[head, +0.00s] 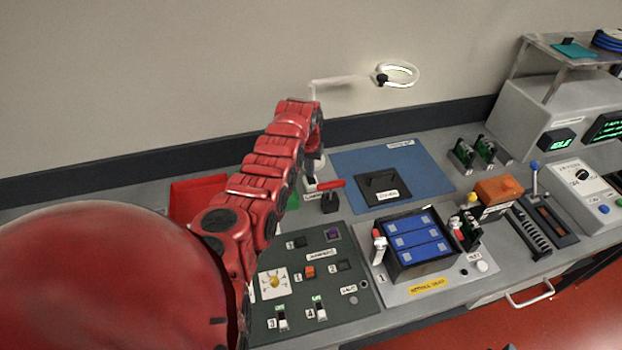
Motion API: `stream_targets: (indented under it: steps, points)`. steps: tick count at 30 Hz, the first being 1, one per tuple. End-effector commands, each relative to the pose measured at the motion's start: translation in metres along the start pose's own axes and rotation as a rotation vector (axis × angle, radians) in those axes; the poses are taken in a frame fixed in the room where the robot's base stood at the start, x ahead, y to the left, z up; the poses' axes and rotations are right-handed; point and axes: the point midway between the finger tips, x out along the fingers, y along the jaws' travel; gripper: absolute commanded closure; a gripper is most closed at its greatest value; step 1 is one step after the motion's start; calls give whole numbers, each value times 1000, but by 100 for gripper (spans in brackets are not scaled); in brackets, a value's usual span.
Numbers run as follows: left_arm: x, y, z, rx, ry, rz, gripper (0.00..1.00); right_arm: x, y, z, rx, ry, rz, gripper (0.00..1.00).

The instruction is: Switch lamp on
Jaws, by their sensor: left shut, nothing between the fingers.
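The lamp (398,73) is a white ring head on a thin pale arm above the back of the bench. I cannot tell for sure whether it is lit. Its post goes down behind my left arm, so most of the post is hidden. My left gripper (315,178) points down at the back of the bench by the foot of the post. It is shut and empty. It is small and partly hidden by my arm, and I cannot tell whether it touches a switch there. A small label beside it is unreadable. My right gripper is not in view.
A blue mat (428,178), a battery tray (398,287) with blue cells and a dark switch panel (330,265) lie nearby. Red (188,205) and green trays are partly behind my arm.

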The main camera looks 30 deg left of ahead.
Motion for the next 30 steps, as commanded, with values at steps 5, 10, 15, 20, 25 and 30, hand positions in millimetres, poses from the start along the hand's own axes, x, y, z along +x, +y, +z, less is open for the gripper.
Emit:
stream_targets:
  steps: [5,10,15,20,25,30]
  points:
    - [-15,0,-3,0,4,0,100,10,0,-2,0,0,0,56]
    - [-29,0,-5,0,4,0,100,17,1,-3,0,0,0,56]
    - [-44,0,-7,0,2,0,100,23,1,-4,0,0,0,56]
    - [-57,0,-10,0,5,0,100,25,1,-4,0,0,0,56]
    - [-67,1,-10,1,0,0,100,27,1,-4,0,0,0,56]
    - [-68,0,-10,1,0,0,100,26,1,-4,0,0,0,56]
